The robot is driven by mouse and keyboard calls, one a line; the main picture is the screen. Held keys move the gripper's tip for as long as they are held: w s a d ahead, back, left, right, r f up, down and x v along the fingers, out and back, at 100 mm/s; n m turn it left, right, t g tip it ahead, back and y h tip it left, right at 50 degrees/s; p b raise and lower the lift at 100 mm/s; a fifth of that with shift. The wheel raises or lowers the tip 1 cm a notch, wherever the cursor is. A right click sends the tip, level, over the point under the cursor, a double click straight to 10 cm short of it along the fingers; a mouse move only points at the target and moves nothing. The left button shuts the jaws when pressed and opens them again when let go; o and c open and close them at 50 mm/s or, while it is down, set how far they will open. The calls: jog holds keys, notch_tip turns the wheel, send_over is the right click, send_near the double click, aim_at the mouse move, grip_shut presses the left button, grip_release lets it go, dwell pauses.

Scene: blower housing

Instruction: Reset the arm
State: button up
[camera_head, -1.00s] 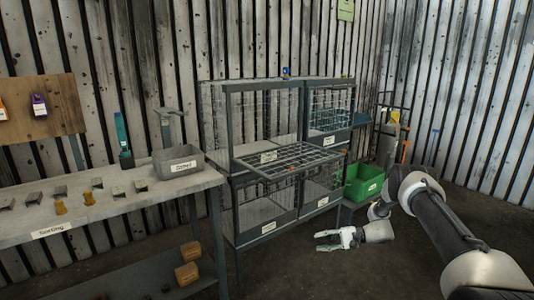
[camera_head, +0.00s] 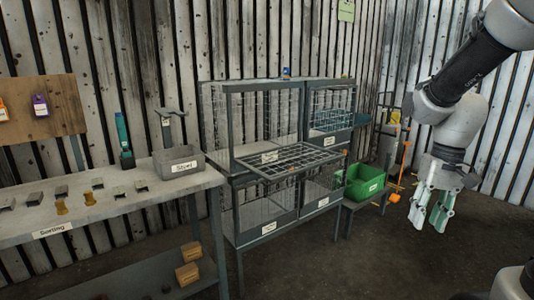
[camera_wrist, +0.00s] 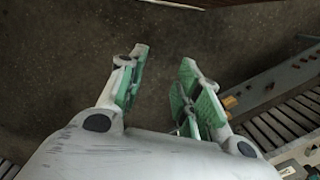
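My arm is raised at the right of the head view, with my gripper (camera_head: 431,216) hanging downward from it. The gripper stands to the right of the green bin, apart from it, over open floor. In the wrist view the gripper's two green-padded fingers (camera_wrist: 160,88) are spread with a gap between them. Only dark floor shows between the fingers, and nothing is held.
A wire cage rack (camera_head: 232,207) stands in the middle, with a grid shelf (camera_head: 290,160) jutting forward. A green bin (camera_head: 362,184) sits on a low stand to its right. A sorting table (camera_head: 100,212) with a grey box (camera_head: 180,165) is at left. Floor in front is clear.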

jog(key=s+r+n+t+h, duration=0.1)
jog(key=s+r+t, duration=0.4)
jog(key=s+r, duration=0.4)
jog(key=shift+s+a+n, duration=0.2)
jog(key=shift+s+n, duration=0.2)
